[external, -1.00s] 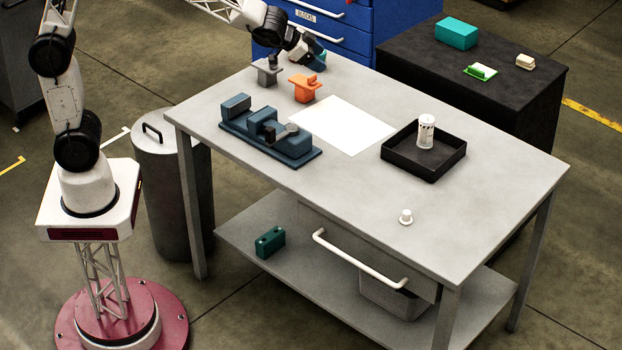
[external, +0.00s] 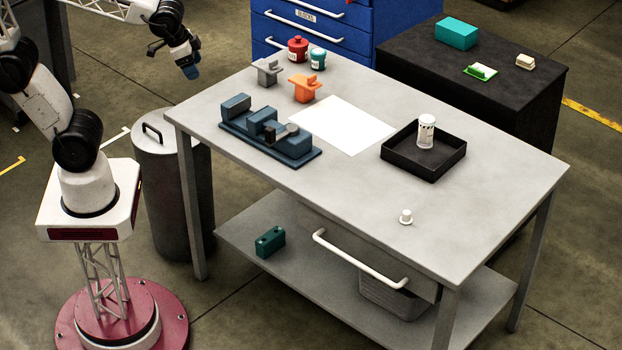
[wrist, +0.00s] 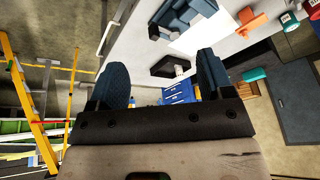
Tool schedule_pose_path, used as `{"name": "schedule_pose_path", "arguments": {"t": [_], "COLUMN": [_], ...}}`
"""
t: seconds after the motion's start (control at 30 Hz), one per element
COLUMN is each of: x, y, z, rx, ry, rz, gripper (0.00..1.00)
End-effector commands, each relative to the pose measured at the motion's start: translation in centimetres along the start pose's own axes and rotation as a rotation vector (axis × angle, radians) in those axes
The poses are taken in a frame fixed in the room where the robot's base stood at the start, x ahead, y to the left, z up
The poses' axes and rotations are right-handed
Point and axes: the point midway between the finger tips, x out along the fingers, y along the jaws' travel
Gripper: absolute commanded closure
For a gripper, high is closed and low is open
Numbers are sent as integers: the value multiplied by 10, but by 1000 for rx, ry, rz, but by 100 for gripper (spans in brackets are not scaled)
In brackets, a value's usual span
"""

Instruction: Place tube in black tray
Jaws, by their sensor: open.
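A white tube-like container with dark markings (external: 426,131) stands upright inside the black tray (external: 455,165) on the grey table. The tray also shows small in the wrist view (wrist: 160,70), with a pale object in it. My gripper (external: 190,72) is raised off the table's far left side, well away from the tray. In the wrist view my gripper (wrist: 163,75) has its two blue fingers spread wide, with nothing between them.
On the table (external: 490,220) are a blue-grey vise (external: 268,135), a grey part (external: 267,72), an orange part (external: 304,87), a red jar (external: 298,49), a teal jar (external: 317,58), white paper (external: 342,125) and a small white knob-like piece (external: 405,217). A bin (external: 165,190) stands left.

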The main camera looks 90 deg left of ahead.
Motion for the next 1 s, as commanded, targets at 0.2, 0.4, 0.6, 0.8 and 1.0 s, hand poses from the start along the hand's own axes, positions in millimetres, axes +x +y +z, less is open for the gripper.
{"name": "schedule_pose_path", "arguments": {"t": [0.2,0.4,0.6,0.8,1.0], "x": [-15,-20,-20,-20,-20], "y": [14,20,21,21,21], "z": [63,89,92,92,91], "rx": [13,21,22,22,22], "ry": [-85,-123,-128,-127,-127], "rz": [55,81,84,84,83], "gripper": [26,26,26,26,26]}}
